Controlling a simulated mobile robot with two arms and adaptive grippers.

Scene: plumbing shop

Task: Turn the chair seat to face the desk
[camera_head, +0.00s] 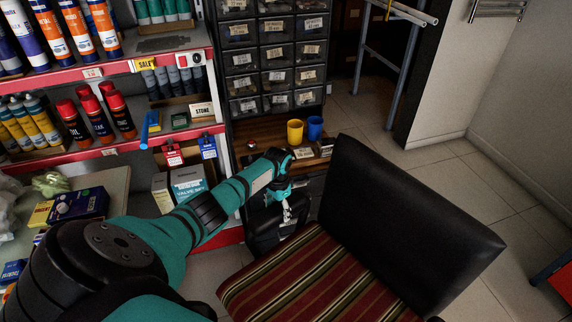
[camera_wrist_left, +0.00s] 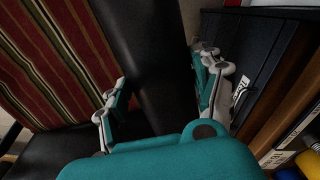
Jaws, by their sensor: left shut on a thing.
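The chair has a black backrest (camera_head: 405,220) and a striped seat (camera_head: 310,285). The backrest stands on the right and the seat opens toward the lower left of the head view. My left gripper (camera_head: 286,210) reaches to the chair's black armrest (camera_head: 276,232) on the seat's far side. In the left wrist view, its fingers (camera_wrist_left: 162,92) sit on both sides of the black armrest (camera_wrist_left: 150,45), shut on it, with the striped seat (camera_wrist_left: 55,60) to the left. The wooden desk top (camera_head: 262,132) lies behind the gripper, below the drawer cabinet. My right gripper is not in view.
A yellow cup (camera_head: 295,132) and a blue cup (camera_head: 315,128) stand on the desk. The drawer cabinet (camera_head: 278,55) rises behind. Red-edged shelves (camera_head: 110,68) with bottles fill the left. Tiled floor (camera_head: 470,180) is free behind and right of the chair.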

